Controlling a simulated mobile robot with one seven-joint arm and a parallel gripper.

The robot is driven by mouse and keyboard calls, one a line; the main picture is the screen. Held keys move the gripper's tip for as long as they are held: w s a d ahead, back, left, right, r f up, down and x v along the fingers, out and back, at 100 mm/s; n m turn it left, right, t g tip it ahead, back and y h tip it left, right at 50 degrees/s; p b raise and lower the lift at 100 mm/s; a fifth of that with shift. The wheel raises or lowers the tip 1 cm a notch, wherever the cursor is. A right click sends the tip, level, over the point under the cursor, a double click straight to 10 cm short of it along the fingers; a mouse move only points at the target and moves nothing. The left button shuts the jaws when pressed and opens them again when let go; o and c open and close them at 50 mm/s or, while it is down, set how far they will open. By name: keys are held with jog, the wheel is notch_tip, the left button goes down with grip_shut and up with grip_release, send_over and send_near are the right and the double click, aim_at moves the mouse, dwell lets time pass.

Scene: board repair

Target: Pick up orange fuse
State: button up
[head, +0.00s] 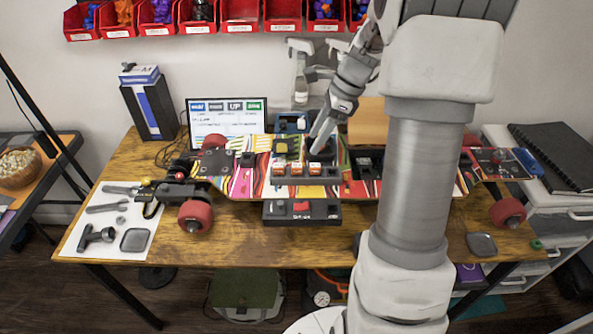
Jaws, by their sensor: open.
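Three small orange fuses with white labels sit in a row in a dark holder on a colourful skateboard-like board (243,181): a left fuse (280,167), a middle fuse (297,167) and a right fuse (315,168). My gripper (316,146) reaches down from the upper right, with its fingertips just above and behind the right fuse. It is open and appears empty; the gap between its fingers is hard to make out at this size. The fingers appear apart from the fuses. My arm hides part of the board's right side.
The board with red wheels (195,216) spans the wooden table (330,235). A black module (302,211) is at its front edge. A screen (226,117) stands behind. A white mat (110,222) with tools lies at left. Red bins (240,20) hang on the wall.

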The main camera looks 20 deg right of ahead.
aim_at(297, 165)
jog(key=x, duration=0.4)
jog(key=b+x, duration=0.1)
jog(key=x, duration=0.4)
jog(key=shift+w+a+f, duration=0.1)
jog(key=shift+w+a, duration=0.15)
grip_shut()
